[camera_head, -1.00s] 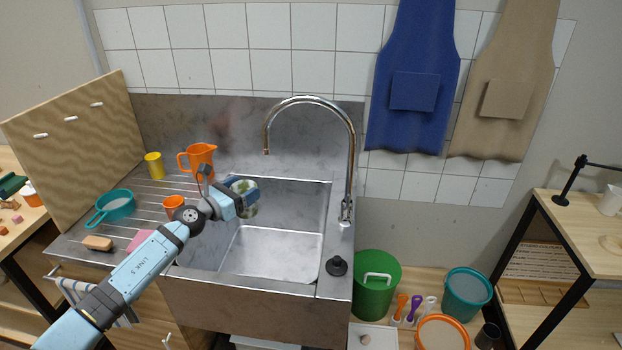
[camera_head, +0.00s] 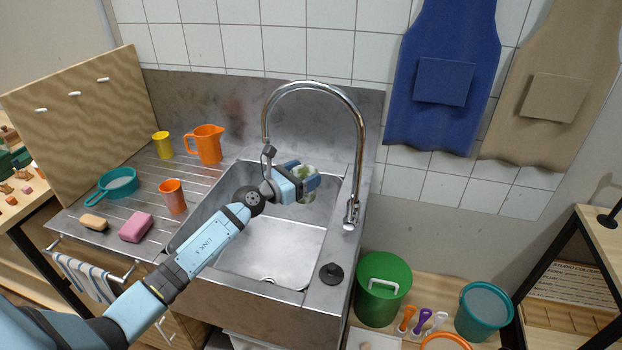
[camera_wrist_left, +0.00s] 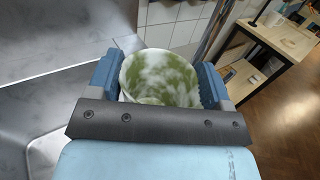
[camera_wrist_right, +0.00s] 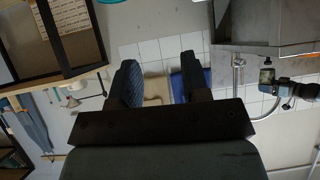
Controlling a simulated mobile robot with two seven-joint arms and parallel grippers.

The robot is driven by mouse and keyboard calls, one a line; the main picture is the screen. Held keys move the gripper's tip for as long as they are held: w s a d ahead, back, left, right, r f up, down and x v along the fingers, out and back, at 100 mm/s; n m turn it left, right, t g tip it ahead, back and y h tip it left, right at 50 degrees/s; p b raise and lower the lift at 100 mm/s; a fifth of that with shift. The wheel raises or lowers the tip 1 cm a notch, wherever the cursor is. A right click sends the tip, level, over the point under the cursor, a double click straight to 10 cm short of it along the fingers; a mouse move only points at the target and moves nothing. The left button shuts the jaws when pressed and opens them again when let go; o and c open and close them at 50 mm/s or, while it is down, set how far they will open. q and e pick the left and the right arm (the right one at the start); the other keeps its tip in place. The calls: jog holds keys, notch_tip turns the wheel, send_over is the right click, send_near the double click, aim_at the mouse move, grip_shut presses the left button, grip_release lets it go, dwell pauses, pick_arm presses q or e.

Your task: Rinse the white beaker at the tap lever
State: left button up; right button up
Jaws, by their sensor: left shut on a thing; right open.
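The white beaker (camera_head: 308,172), with green blotches over its side, is held above the sink basin (camera_head: 280,250). My left gripper (camera_head: 304,183) is shut on it. No water shows. My right gripper (camera_wrist_right: 166,82) is open and empty, seen only in its wrist view.
The drainer left of the basin holds an orange jug (camera_head: 207,144), an orange cup (camera_head: 173,196), a yellow cup (camera_head: 161,145), a teal pan (camera_head: 118,184) and a pink sponge (camera_head: 136,227). A black plug (camera_head: 331,273) lies on the front right rim. The basin floor is clear.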

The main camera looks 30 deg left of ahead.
pick_arm(q)
jog(key=a+f+b, duration=0.2)
jog(key=a+b, duration=0.8)
jog(key=a, duration=0.1)
jog(key=shift+s+a+f, duration=0.2)
jog(key=shift+a+f, duration=0.05)
jog(key=shift+a, duration=0.15)
pick_arm(e)
notch_tip(320, 180, down, 8)
jog(key=w, duration=0.1)
jog(key=shift+w+a+f+m, duration=0.2)
jog(key=shift+w+m, duration=0.1)
jog(key=shift+w, duration=0.05)
jog(key=shift+r, duration=0.2)
